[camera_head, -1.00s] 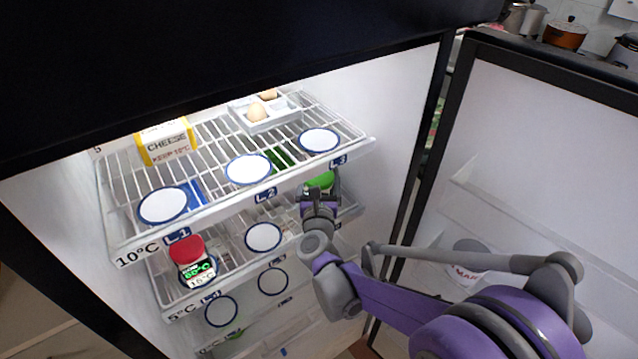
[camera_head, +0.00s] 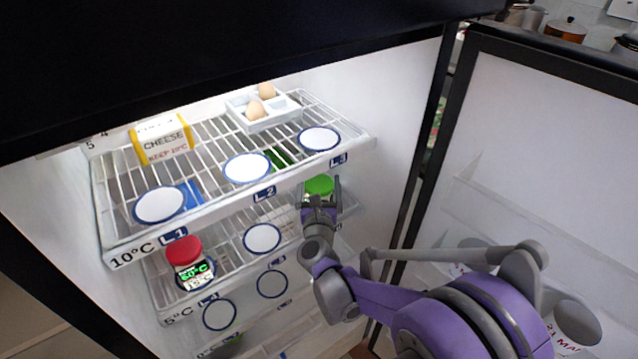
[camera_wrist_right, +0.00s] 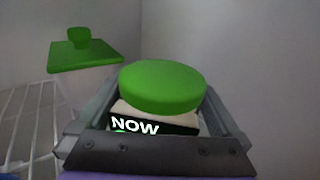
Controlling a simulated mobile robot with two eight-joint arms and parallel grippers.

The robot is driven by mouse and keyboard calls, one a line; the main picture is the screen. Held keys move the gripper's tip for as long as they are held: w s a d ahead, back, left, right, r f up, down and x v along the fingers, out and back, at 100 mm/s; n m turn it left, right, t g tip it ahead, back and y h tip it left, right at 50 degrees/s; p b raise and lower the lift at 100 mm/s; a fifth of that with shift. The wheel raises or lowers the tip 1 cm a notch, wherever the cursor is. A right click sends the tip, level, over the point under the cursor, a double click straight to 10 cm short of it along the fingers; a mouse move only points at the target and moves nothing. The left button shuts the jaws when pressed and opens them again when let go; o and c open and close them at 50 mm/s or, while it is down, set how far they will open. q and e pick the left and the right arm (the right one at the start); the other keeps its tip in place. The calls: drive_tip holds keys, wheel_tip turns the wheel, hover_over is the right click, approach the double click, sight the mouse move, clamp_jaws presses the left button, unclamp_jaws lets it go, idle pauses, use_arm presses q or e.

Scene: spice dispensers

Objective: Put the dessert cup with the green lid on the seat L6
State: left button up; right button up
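The dessert cup with the green lid (camera_head: 320,185) is at the right end of the middle shelf, under the L3 end of the top shelf. My right gripper (camera_head: 319,196) is at the cup, with a finger on each side. In the right wrist view the green lid (camera_wrist_right: 163,87) sits between the fingers (camera_wrist_right: 160,120), above a pale body with a dark label reading "NOW". I cannot tell whether the fingers press on it. Seat L6 is hidden behind my gripper and the cup. My left gripper is not in view.
A red-lidded cup (camera_head: 184,252) stands at L4; seat L5 (camera_head: 262,238) is empty. Cheese (camera_head: 163,141) and an egg tray (camera_head: 252,126) are on the top shelf, whose front edge is just above my gripper. Another green-lidded container (camera_wrist_right: 84,56) stands behind left. The fridge door (camera_head: 540,150) is open at right.

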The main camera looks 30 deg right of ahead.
drive_tip(key=shift+r, duration=0.3)
drive_tip(key=p+v, duration=0.1)
drive_tip(key=v, duration=1.1)
drive_tip(key=shift+f, duration=0.2)
